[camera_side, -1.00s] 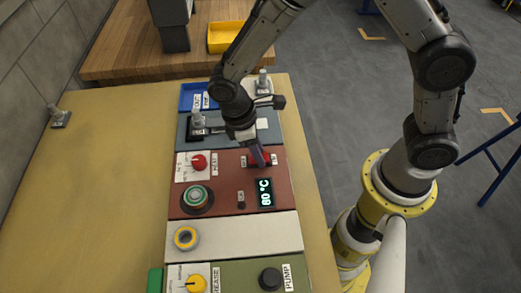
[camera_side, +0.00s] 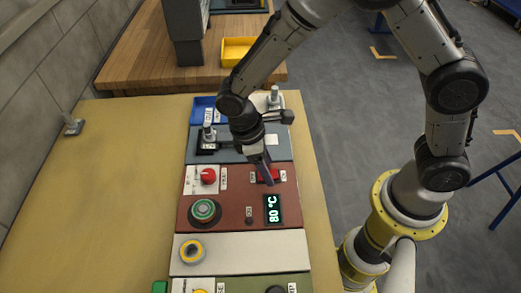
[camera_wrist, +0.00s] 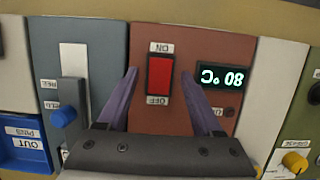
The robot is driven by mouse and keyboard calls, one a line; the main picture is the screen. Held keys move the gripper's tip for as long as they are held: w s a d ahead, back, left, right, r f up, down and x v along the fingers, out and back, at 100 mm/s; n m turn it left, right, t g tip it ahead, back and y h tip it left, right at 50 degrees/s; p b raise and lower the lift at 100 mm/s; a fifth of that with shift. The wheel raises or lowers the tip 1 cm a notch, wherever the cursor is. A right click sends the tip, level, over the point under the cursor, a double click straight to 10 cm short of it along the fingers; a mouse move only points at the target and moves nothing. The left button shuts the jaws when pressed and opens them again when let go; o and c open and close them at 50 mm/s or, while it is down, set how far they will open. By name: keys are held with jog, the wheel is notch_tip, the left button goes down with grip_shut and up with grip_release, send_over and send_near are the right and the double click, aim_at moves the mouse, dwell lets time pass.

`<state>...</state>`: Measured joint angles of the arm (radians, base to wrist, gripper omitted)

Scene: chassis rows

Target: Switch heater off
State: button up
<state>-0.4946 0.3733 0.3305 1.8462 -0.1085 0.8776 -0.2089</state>
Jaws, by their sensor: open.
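The heater panel (camera_side: 232,222) is red-brown, with a lit display (camera_side: 273,209) reading 80 °C. Its red rocker switch (camera_wrist: 160,75) lies between ON and OFF labels, upside down in the wrist view. I cannot tell which side is pressed. In the side view the switch (camera_side: 273,175) is partly hidden by my finger. My gripper (camera_side: 265,183) is open, pointing down at the panel near the switch. In the wrist view its purple fingers (camera_wrist: 160,74) stand left and right of the switch, with nothing held. Whether they touch the panel is unclear.
A blue-grey panel with a lever (camera_side: 208,134) and a blue tray (camera_side: 203,104) lie behind. A pale strip with a yellow ring (camera_side: 192,252) is in front. The tabletop left is mostly clear.

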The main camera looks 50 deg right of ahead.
jog(key=v, duration=1.3)
jog(key=shift+r, duration=0.1)
jog(key=s+d+r+m+t+y, duration=0.2)
jog(key=s+d+r+m+t, duration=0.15)
jog(key=d+r, duration=0.75)
jog(key=s+d+f+m+t, duration=0.1)
jog(key=s+d+m+t, duration=0.1)
jog(key=s, duration=0.4)
jog(key=s+d+f+m+t, duration=0.1)
jog(key=s+d+m+t, duration=0.1)
jog(key=s, duration=0.5)
jog(key=shift+d+f+m, duration=0.15)
jog(key=shift+d+m, duration=0.6)
jog(key=shift+d, duration=0.2)
